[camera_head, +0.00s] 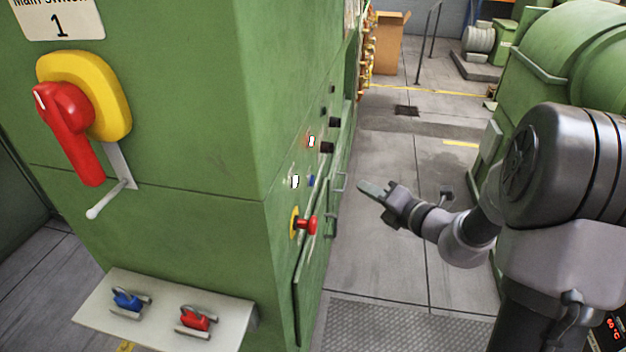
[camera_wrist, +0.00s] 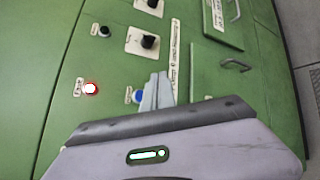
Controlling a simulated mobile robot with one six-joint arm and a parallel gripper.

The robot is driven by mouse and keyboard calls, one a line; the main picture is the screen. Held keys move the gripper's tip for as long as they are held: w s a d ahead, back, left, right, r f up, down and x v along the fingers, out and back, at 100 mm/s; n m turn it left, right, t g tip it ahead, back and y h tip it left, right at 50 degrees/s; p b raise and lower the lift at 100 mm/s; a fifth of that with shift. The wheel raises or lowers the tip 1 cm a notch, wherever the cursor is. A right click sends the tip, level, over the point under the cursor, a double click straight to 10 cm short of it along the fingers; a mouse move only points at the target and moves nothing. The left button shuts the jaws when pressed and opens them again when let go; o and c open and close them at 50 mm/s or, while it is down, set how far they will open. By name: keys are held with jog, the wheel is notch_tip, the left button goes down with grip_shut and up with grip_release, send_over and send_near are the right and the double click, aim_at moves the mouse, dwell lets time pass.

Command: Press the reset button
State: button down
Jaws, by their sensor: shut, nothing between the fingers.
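The green cabinet's side panel carries a blue button (camera_head: 310,181), which also shows in the wrist view (camera_wrist: 139,97) with a small label beside it. The label is too small to read, so I cannot confirm which button is the reset one. A red-lit button (camera_head: 311,141) sits above it; a red-lit button also shows in the wrist view (camera_wrist: 91,88). My gripper (camera_head: 370,188) is shut and empty, to the right of the panel and apart from it in the head view. In the wrist view its fingertips (camera_wrist: 158,78) partly cover the blue button's right side.
A red emergency-stop knob (camera_head: 307,226) on yellow and a white-lit button (camera_head: 295,181) are close to the blue button. Black knobs (camera_wrist: 149,41) and metal handles (camera_wrist: 236,65) stick out from the panel. A shelf with padlocks (camera_head: 160,315) juts from the cabinet front. The aisle floor (camera_head: 390,265) is clear.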

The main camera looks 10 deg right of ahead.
aim_at(312, 181)
jog(key=w+a+b, duration=0.1)
jog(key=w+a, duration=0.1)
jog(key=a, duration=0.6)
jog(key=shift+w+a, duration=0.15)
jog(key=shift+w, duration=0.15)
dwell(1.6)
jog(key=shift+w+a, duration=0.15)
jog(key=shift+a, duration=0.3)
jog(key=shift+w+a, duration=0.1)
jog(key=shift+a, duration=0.2)
dwell(0.5)
jog(key=shift+d+p, duration=0.1)
jog(key=shift+p, duration=0.2)
jog(key=shift+s+d, duration=0.25)
jog(key=shift+d, duration=0.4)
